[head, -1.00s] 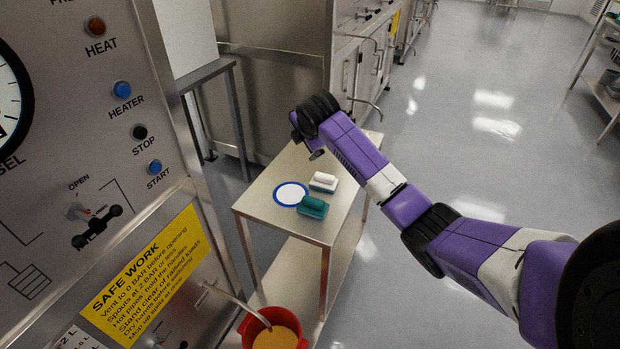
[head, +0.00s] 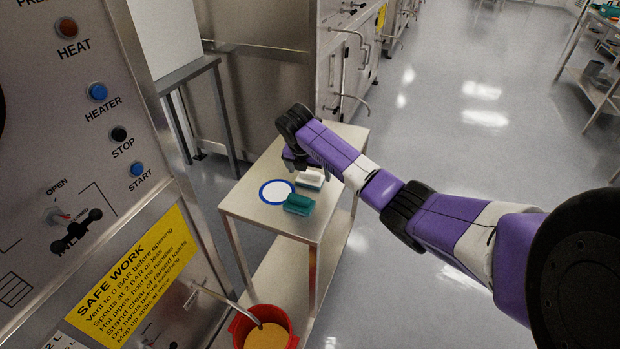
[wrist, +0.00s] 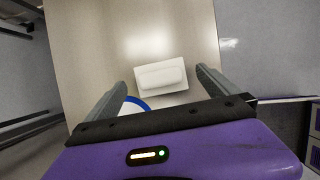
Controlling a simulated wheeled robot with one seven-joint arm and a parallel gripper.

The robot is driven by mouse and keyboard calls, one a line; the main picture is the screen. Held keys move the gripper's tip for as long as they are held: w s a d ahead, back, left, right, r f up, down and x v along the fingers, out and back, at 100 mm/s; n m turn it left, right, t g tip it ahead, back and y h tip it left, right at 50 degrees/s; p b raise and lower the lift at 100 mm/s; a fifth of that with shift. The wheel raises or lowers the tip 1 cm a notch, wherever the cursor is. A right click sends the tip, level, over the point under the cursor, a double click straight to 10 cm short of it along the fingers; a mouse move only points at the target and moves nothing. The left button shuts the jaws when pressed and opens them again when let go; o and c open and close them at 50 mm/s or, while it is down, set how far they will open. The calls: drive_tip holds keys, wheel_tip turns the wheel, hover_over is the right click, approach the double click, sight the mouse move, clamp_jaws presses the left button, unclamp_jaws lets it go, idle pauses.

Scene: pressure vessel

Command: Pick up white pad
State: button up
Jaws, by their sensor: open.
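The white pad (head: 309,177) lies on the small steel table (head: 248,207), with a white grip on top and a green layer at its lower edge. In the wrist view the white pad (wrist: 161,76) lies ahead of and between the two open fingers, apart from both. My gripper (head: 295,160) is open and empty, close above the pad's far left side in the head view. The wrist view shows both fingertips of my gripper (wrist: 160,78).
A green pad (head: 298,204) and a blue-rimmed white disc (head: 277,192) lie beside the white pad. A red bucket (head: 264,329) with yellow contents stands below the table's front. The control panel (head: 95,150) stands at left.

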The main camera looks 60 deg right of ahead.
sight(310, 172)
drive_tip(key=shift+x, duration=1.35)
drive_tip(key=c, duration=1.4)
drive_tip(key=shift+r, duration=0.1)
wheel_tip(310, 172, up, 20)
drive_tip(key=shift+f+b, duration=0.1)
drive_tip(key=shift+b, duration=0.45)
